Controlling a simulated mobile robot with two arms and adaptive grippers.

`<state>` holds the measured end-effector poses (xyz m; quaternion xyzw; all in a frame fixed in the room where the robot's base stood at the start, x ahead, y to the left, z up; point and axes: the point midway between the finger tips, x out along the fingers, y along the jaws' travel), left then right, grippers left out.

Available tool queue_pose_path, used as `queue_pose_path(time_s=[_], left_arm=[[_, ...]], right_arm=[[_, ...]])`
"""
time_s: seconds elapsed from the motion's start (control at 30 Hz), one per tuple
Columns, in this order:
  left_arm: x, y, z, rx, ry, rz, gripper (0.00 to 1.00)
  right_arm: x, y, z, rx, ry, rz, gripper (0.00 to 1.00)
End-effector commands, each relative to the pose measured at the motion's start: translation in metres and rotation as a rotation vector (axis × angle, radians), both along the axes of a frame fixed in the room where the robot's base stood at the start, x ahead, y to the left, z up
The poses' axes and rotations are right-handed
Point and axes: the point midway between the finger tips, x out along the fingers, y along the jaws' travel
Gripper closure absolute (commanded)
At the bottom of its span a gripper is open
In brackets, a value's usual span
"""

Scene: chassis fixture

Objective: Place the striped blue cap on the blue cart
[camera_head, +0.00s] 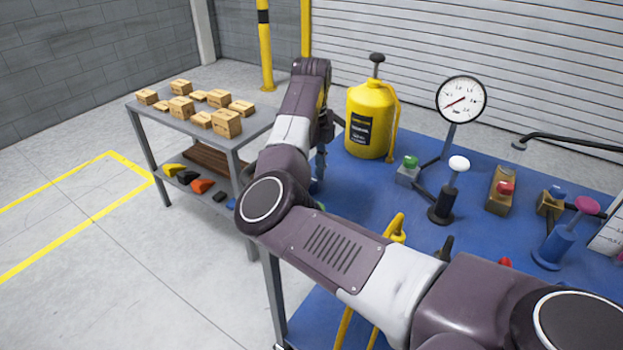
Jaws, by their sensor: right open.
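The blue cart (405,190) has a blue top crowded with items and a lower blue shelf (312,318). My right arm reaches across the front of it from the lower right. My right gripper (319,178) points down at the cart's far left corner, beside the yellow jug; it is open, and its fingers are partly hidden behind my forearm. I cannot make out a striped blue cap; my arm covers part of the cart top. My left gripper is out of view.
The yellow jug (369,120), a gauge (461,100), a white-knobbed lever (446,200) and button boxes (500,190) stand on the cart. A grey table (240,133) at left holds several small cartons, with colored items on its lower shelf. Floor at left is clear.

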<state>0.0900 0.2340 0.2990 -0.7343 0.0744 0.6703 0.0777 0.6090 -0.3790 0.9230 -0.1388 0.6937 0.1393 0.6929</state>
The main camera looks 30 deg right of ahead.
Motion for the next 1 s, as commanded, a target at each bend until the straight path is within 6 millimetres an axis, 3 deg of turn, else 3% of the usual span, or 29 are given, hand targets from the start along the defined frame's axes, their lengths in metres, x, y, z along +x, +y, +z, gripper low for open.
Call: queue_pose_path(time_s=[0.03, 0.3, 0.5, 0.67, 1.0], left_arm=[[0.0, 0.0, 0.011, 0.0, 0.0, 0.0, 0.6], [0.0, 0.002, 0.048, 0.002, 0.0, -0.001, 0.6], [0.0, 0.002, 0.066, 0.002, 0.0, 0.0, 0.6], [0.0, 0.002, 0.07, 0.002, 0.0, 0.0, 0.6], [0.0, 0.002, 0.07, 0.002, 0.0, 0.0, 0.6]], right_arm=[[0.001, 0.0, 0.014, 0.0, -0.002, 0.001, 0.54], [0.001, 0.0, 0.073, 0.001, -0.002, 0.001, 0.54], [0.001, 0.0, 0.103, 0.0, -0.001, 0.001, 0.54], [0.0, 0.0, 0.113, 0.0, 0.0, 0.001, 0.54], [0.0, 0.0, 0.113, -0.001, 0.001, 0.0, 0.54]])
